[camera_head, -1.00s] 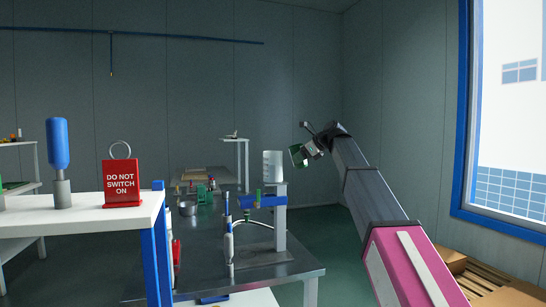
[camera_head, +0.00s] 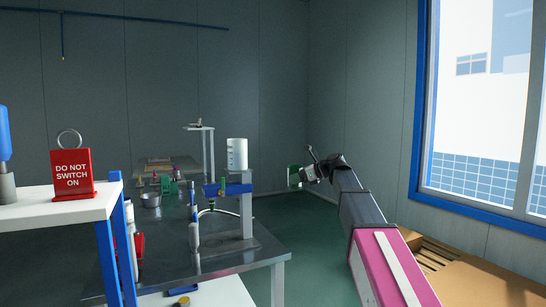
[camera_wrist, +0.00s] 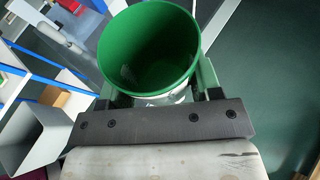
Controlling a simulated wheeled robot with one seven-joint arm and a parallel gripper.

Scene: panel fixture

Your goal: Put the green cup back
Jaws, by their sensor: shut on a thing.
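The green cup (camera_head: 294,177) is in my gripper (camera_head: 308,176), held in the air to the right of the steel table in the head view. In the wrist view I look into the wide open mouth of the green cup (camera_wrist: 150,45), and it looks empty inside. The fingers of my gripper (camera_wrist: 157,82) are on either side of the cup, shut on it. The fingertips are partly hidden by the cup.
A steel table (camera_head: 225,262) holds a stand with a blue clamp (camera_head: 228,189), a white container (camera_head: 237,154) on top and a metal bowl (camera_head: 151,200). A red sign (camera_head: 72,174) stands on a white bench (camera_head: 60,212). Cardboard (camera_head: 450,268) lies lower right. Green floor between is clear.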

